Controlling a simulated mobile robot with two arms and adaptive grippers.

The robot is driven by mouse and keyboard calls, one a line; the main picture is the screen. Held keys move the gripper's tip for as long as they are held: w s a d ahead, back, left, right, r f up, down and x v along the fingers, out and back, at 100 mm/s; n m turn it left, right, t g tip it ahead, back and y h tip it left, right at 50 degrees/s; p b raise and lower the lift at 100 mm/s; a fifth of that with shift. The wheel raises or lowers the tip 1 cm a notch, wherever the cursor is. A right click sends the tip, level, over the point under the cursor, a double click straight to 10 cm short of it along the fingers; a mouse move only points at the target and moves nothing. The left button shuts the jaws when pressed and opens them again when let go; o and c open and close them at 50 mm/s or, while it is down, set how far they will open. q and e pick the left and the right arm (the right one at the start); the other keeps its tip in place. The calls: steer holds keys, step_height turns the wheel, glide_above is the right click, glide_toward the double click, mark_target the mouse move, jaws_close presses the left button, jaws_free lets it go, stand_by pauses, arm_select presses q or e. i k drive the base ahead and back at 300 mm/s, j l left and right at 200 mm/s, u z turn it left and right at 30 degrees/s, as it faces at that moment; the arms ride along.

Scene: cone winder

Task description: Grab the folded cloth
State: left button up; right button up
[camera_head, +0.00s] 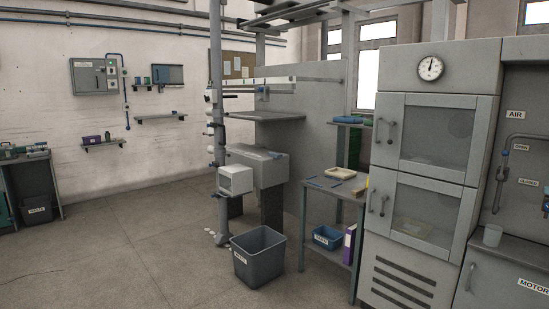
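A pale cream, flat item (340,173) lies on the top of a small grey shelf table (318,185), right of the picture's middle. It looks like the folded cloth, but it is too small to be sure. A flat blue item (348,119) sits on a higher ledge behind it; I cannot tell what it is. Neither of my grippers shows in this view.
A grey waste bin (258,262) stands on the floor before the table. A tall grey cabinet (425,170) with a gauge (430,68) stands close on the table's right. The machine (262,170) is behind left. Open floor (130,250) lies left.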

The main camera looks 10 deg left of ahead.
mark_target(275, 155)
steer(key=i+u, duration=0.1)
steer(key=i, duration=0.65)
steer(key=i+u, duration=0.1)
steer(key=i, duration=0.65)
steer(key=i+u, duration=0.1)
steer(key=i, duration=0.65)
steer(key=i+l+u, duration=0.1)
steer(key=i, duration=0.6)
steer(key=i+l+u, duration=0.1)
steer(key=i+l, duration=0.15)
steer(key=i, duration=0.5)
